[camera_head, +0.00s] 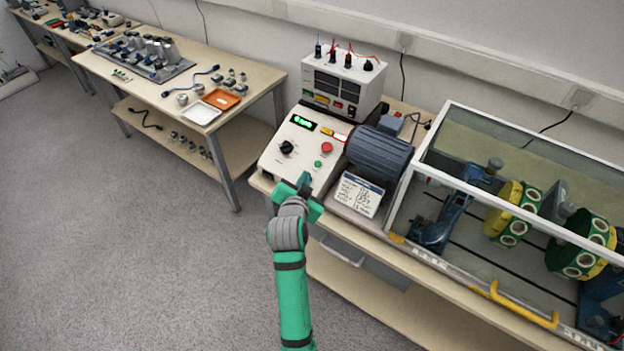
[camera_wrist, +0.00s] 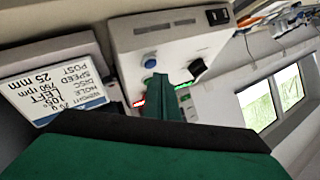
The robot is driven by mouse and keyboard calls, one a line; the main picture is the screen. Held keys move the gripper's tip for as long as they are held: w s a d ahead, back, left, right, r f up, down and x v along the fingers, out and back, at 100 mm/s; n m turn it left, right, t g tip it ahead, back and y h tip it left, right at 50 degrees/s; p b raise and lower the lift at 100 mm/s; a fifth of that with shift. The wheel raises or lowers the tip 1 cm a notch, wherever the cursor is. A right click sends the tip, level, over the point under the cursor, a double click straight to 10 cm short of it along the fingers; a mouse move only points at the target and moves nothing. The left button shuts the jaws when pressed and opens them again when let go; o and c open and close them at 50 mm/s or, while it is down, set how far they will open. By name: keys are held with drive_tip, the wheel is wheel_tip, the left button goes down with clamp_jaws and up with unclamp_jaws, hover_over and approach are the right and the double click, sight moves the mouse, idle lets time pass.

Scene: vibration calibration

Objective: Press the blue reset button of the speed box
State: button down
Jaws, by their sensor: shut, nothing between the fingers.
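The speed box (camera_head: 284,165) is a pale console with a sloped panel, left of the motor. In the head view it shows a lit green display (camera_head: 303,122), a black knob (camera_head: 287,147), a red button (camera_head: 327,148) and a green button (camera_head: 317,163). The blue reset button (camera_wrist: 149,61) shows in the wrist view on the box's pale face; I cannot make it out in the head view, where my arm covers the panel's lower edge. My gripper (camera_head: 305,181) is shut and empty at that edge. Its fingertips (camera_wrist: 160,80) show beside the blue button; contact cannot be told.
A meter unit with cables (camera_head: 342,82) stands behind the box. A blue-grey motor (camera_head: 380,153) and a printed card (camera_head: 358,195) are to the right, then a glass-walled disc rig (camera_head: 470,215). A bench (camera_head: 255,80) with trays stands left; open floor (camera_head: 130,240) lies before it.

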drive_tip(key=shift+f, duration=0.15)
drive_tip(key=shift+w+d+f, duration=0.15)
drive_tip(key=shift+w+f, duration=0.05)
drive_tip(key=shift+f, duration=0.05)
drive_tip(key=shift+w+d+f, duration=0.1)
drive_tip(key=shift+w+f, duration=0.05)
drive_tip(key=shift+f, duration=0.2)
idle(0.9)
drive_tip(key=shift+s+a+r, duration=0.15)
drive_tip(key=shift+r, duration=0.25)
drive_tip(key=shift+s+a+r, duration=0.1)
drive_tip(key=shift+s+r, duration=0.05)
drive_tip(key=shift+r, duration=0.2)
drive_tip(key=shift+s+a+r, duration=0.2)
drive_tip(key=shift+s+r, duration=0.1)
drive_tip(key=shift+r, duration=0.45)
drive_tip(key=shift+s+a+r, duration=0.25)
drive_tip(key=shift+r, duration=0.5)
drive_tip(key=shift+s+a+r, duration=0.2)
drive_tip(key=shift+s+r, duration=0.1)
drive_tip(key=shift+r, duration=0.45)
